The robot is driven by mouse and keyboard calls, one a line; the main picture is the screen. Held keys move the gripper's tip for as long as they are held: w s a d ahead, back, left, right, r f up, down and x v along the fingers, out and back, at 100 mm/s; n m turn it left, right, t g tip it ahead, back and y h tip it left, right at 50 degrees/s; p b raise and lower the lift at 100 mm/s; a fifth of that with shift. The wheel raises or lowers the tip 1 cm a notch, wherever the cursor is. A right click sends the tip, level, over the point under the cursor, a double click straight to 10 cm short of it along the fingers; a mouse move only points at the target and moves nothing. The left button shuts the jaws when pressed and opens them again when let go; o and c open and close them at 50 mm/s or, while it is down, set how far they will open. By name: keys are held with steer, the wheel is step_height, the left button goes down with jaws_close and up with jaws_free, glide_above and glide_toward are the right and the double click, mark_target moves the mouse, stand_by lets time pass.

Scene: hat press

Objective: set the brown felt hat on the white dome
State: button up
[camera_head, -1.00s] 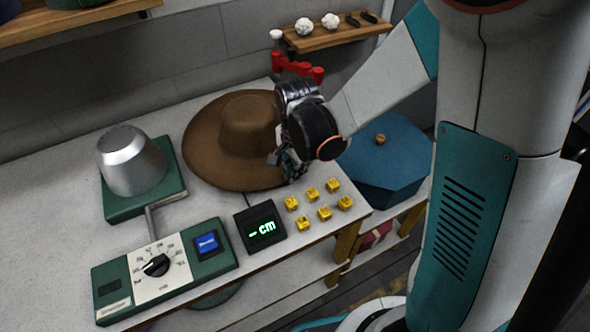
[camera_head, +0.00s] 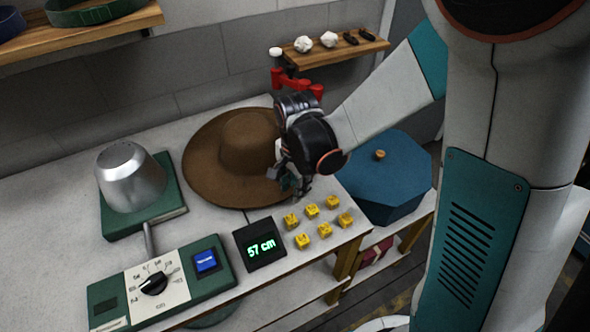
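The brown felt hat (camera_head: 246,143) lies brim down, crown up, at the back middle of the bench. The dome (camera_head: 131,178) stands to its left, bare, on a green base; it looks silvery white. My gripper (camera_head: 288,180) is at the right side of the hat's brim, with its fingers low and close to the edge. The wrist hides part of the brim. I cannot tell whether the fingers are open or shut on it.
A green dial panel (camera_head: 165,284) and a display (camera_head: 260,244) reading 57 cm stand at the front. Several yellow blocks (camera_head: 312,211) lie right of the display. A blue lidded box (camera_head: 390,170) is at the right. A small shelf (camera_head: 330,50) is behind.

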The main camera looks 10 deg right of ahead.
step_height(320, 180, up, 11)
steer(key=shift+s, duration=0.3)
steer(key=s+d+r+n+t, duration=0.6)
steer(key=s+d+n, duration=0.3)
steer(key=s+n, duration=0.2)
steer(key=shift+s+d+r+n+t, duration=0.3)
steer(key=shift+s+d+r+t, duration=0.1)
steer(key=shift+r, duration=0.5)
